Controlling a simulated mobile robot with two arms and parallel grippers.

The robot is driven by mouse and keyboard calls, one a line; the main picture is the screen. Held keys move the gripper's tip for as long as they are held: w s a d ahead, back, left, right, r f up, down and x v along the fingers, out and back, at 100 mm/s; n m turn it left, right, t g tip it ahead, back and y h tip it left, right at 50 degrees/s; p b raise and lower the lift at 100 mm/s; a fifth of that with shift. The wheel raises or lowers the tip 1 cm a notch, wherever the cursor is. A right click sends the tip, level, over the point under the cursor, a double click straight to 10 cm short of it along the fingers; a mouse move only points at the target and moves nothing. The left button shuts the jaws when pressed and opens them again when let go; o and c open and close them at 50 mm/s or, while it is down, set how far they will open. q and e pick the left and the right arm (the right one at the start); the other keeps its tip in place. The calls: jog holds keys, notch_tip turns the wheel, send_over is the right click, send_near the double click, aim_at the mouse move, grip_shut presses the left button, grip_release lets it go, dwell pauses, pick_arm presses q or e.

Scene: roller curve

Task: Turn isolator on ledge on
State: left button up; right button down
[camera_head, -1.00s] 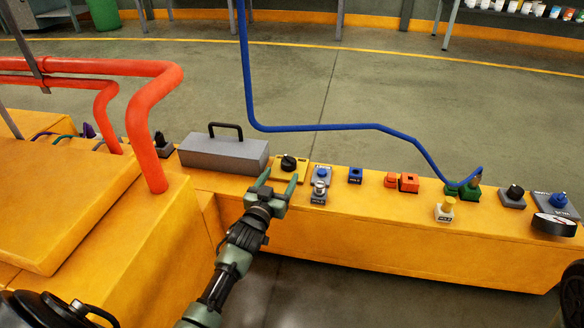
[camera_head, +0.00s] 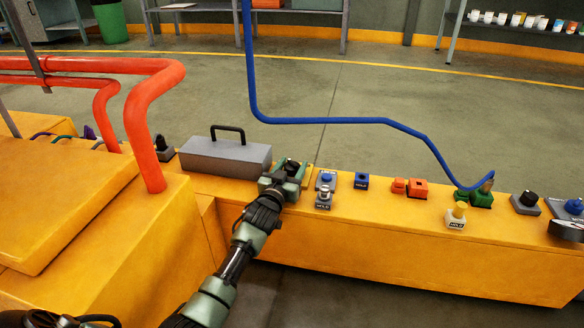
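A black rotary knob (camera_head: 291,164) on a yellow plate (camera_head: 307,172) stands on the yellow ledge (camera_head: 390,235), just right of a grey box; it looks like the isolator. My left gripper (camera_head: 287,170) is at this knob, with its green fingers close around or beside it. The fingers hide much of the knob and plate, so I cannot tell whether they touch it. How far the fingers are apart is unclear. The knob's marking cannot be read. My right gripper is not in view.
A grey box with a black handle (camera_head: 226,157) stands left of the knob. Blue buttons (camera_head: 327,179), orange blocks (camera_head: 417,188), a yellow-topped control (camera_head: 457,213) and another black knob (camera_head: 529,198) line the ledge. Red pipes (camera_head: 145,120) rise at left; a blue pipe (camera_head: 330,121) crosses behind.

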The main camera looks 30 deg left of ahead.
pick_arm(q)
jog(key=c, duration=0.8)
jog(key=shift+r+m+h+p, duration=0.35)
jog(key=shift+m+h+p, duration=0.25)
jog(key=shift+p, duration=0.4)
jog(key=shift+f+h+p, duration=0.1)
jog(key=shift+h+p, duration=0.2)
jog(key=shift+h, duration=0.1)
jog(key=shift+f, duration=0.1)
jog(key=shift+f+h, duration=0.1)
jog(key=shift+h, duration=0.2)
jog(key=o, duration=1.4)
jog(key=shift+c, duration=0.2)
jog(key=shift+s, duration=0.1)
